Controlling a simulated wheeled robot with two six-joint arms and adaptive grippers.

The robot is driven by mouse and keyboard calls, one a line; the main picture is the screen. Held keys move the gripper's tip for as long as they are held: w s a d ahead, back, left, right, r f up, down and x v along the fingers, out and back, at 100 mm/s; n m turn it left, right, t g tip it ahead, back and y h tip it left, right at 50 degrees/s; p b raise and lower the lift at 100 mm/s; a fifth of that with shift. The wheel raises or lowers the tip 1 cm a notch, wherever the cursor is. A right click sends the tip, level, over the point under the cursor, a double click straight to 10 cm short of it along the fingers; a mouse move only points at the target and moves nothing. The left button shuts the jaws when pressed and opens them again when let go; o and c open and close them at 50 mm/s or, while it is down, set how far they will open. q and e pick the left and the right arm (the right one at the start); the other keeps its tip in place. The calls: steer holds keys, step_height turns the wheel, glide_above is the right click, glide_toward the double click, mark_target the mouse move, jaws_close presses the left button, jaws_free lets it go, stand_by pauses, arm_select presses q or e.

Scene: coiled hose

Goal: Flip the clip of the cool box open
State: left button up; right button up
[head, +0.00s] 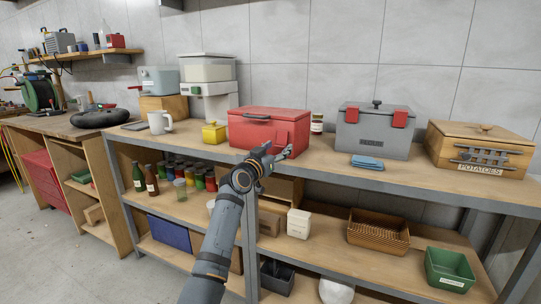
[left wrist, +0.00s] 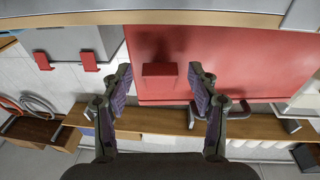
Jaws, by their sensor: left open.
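The red cool box (head: 254,128) stands on the bench top, lid down, with a dark handle on the lid. Its red clip (head: 282,134) is on the front face, lying flat as far as I can tell. The clip also shows in the left wrist view (left wrist: 158,70). My left gripper (head: 277,152) is just in front of the box's front face, near the clip. In the left wrist view its fingers (left wrist: 160,76) are spread, one on each side of the clip, with nothing between them gripped. My right gripper is not in view.
A grey box with red clips (head: 374,138) and a blue cloth (head: 367,161) are to the right. A wooden potato crate (head: 460,156) stands beyond. A yellow pot (head: 214,132) and white mug (head: 159,122) are to the left. Baskets and jars fill the shelf below.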

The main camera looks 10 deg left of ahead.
arm_select(q)
steer(key=v, duration=1.1)
steer(key=shift+s, duration=0.2)
steer(key=shift+a, duration=0.1)
